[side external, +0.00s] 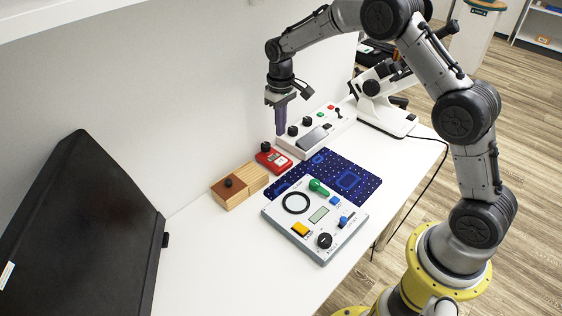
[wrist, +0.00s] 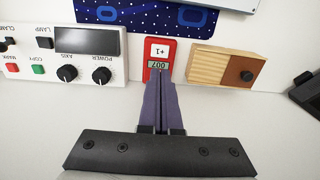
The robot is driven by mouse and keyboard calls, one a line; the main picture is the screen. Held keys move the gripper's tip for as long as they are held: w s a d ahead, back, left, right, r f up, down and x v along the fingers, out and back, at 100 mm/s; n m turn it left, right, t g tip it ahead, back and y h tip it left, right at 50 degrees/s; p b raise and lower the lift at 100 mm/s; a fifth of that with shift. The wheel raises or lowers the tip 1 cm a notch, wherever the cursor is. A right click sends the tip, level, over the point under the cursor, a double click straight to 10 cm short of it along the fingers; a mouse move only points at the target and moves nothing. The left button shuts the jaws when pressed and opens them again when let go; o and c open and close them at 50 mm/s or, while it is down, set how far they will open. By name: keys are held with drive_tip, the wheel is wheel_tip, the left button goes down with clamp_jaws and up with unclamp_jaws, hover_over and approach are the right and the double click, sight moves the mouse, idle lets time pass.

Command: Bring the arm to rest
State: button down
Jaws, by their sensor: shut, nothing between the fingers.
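My gripper (side external: 281,132) points down above the white bench, near the back wall. Its two dark purple fingers are together with nothing held between them. In the wrist view my gripper (wrist: 160,80) shows its closed fingertips in front of the lower end of a small red counter (wrist: 160,45). The red counter (side external: 273,163) lies on the bench below the fingers in the side view. The fingers look apart from it, though the exact height is hard to tell.
A white control panel (side external: 325,132), wooden box (side external: 228,192), blue dotted mat (side external: 352,172) and grey panel with knobs (side external: 322,250) sit close around the counter. A white microscope (side external: 386,118) stands behind right, a black screen (side external: 85,230) at left. The bench's front left (side external: 210,270) is clear.

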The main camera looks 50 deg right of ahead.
idle(0.3)
drive_tip(key=s+a+r+t, duration=0.2)
drive_tip(key=s+r+t, duration=0.1)
drive_tip(key=s+r, duration=1.15)
drive_tip(key=s+a+r+t, duration=0.1)
drive_tip(key=s, duration=0.9)
drive_tip(key=s+a+r+t, duration=0.1)
drive_tip(key=s+r, duration=0.1)
drive_tip(key=s, duration=0.8)
drive_tip(key=shift+t, duration=0.3)
drive_tip(key=shift+s, duration=0.1)
